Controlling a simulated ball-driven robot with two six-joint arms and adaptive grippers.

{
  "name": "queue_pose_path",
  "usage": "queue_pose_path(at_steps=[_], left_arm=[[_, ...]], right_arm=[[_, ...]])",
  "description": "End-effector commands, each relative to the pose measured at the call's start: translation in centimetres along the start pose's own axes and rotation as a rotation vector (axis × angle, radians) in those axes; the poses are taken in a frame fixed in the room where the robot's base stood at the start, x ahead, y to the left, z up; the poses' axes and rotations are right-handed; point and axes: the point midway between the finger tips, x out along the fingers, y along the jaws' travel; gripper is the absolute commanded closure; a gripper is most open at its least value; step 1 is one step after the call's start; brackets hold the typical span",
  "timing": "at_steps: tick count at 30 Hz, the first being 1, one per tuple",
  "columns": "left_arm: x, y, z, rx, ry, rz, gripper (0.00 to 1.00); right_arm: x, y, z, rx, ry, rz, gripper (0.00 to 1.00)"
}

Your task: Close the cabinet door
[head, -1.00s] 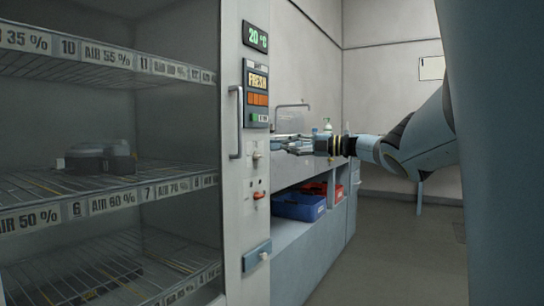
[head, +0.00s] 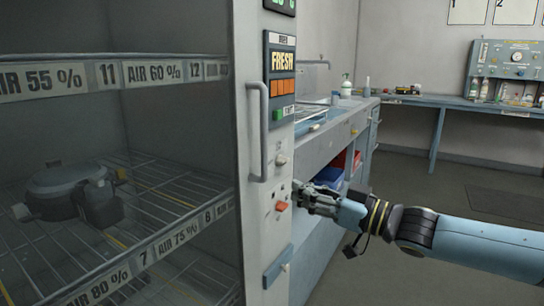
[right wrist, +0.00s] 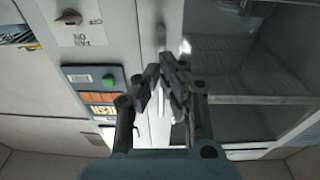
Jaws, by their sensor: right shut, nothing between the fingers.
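The cabinet (head: 115,110) fills the left of the head view, with labelled wire shelves inside. A grey vertical bar handle (head: 258,130) runs along the edge of its front, beside the control panel (head: 280,90). I cannot tell whether a clear door covers the shelves or how far it stands from the frame. My right gripper (head: 302,197) is shut and empty, below and right of the handle, close to the panel column's lower switches. In the right wrist view its fingers (right wrist: 166,72) point at the cabinet front, near the panel. My left gripper is not in view.
A counter (head: 335,130) with a sink stands right of the cabinet, with blue and red bins (head: 330,177) below. A dark round device (head: 70,190) sits on a shelf. A bench (head: 440,100) runs along the back wall.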

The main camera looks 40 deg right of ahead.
Motion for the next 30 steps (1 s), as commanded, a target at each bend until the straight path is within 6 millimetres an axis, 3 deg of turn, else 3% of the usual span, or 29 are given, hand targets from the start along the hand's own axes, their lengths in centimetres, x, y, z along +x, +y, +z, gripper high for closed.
queue_pose_path(at_steps=[1,3,7,12,17,30], left_arm=[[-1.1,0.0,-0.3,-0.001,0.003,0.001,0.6],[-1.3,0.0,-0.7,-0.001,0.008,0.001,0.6],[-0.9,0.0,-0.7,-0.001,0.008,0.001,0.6],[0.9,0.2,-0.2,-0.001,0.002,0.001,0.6],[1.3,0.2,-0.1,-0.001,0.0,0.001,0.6],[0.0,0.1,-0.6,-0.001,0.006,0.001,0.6]], right_arm=[[-1.4,-0.8,0.6,0.021,-0.033,0.002,1.0],[-2.6,-1.3,1.9,0.038,-0.065,0.006,1.0],[-2.9,-1.6,2.9,0.043,-0.084,0.004,1.0],[-0.5,-1.5,3.4,0.04,-0.081,0.005,1.0],[1.6,-1.5,3.3,0.039,-0.08,0.005,1.0],[8.3,-1.5,3.5,0.042,-0.078,0.006,1.0]])
